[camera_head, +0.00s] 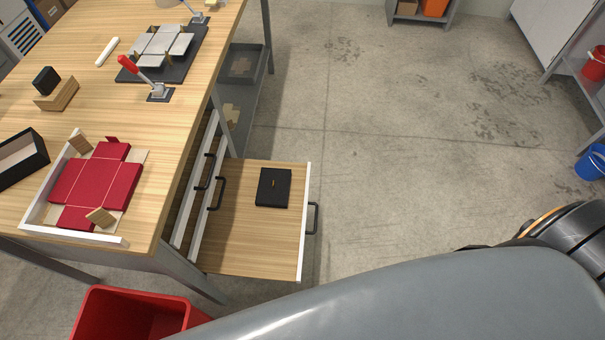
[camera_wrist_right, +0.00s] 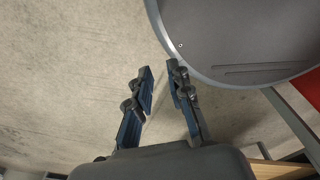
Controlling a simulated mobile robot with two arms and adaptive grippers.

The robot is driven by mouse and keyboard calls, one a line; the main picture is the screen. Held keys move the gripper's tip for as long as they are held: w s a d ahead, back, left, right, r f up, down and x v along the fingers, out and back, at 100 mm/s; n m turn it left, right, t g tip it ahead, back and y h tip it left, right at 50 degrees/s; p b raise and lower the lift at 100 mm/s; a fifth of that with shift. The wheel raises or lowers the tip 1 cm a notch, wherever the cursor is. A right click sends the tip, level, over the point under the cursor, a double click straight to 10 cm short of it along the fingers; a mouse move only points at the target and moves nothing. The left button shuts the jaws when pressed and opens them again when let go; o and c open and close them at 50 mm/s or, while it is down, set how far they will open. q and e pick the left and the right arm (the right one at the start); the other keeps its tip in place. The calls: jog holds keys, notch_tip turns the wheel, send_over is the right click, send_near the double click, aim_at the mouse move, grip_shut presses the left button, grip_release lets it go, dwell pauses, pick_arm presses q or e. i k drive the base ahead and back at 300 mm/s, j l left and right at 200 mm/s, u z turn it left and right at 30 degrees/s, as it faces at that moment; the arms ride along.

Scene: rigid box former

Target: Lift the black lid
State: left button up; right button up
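A flat black square piece (camera_head: 273,187), which looks like the black lid, lies in the open wooden drawer (camera_head: 240,250). It has a small tan mark or tab at its middle. No gripper touches it. My right gripper (camera_wrist_right: 161,72) shows in the right wrist view, with its two fingers apart and nothing between them, above bare concrete floor. The lid is not seen in that view. My left gripper is in neither view. A large grey arm link of mine fills the lower right of the head view.
On the workbench (camera_head: 190,78) are a red box blank (camera_head: 95,185) in a white-edged frame, an open black box (camera_head: 20,160) and a fixture with a red-handled clamp (camera_head: 133,68). A red bin (camera_head: 130,315) stands below the bench. Floor right of the drawer is clear.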

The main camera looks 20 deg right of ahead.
aim_at(274, 185)
jog(key=z, duration=0.3)
jog(key=k+l+u, duration=0.15)
jog(key=u, duration=0.2)
jog(key=k+l+u, duration=0.15)
jog(key=u, duration=0.25)
jog(key=k+u, duration=0.35)
jog(key=i, duration=0.05)
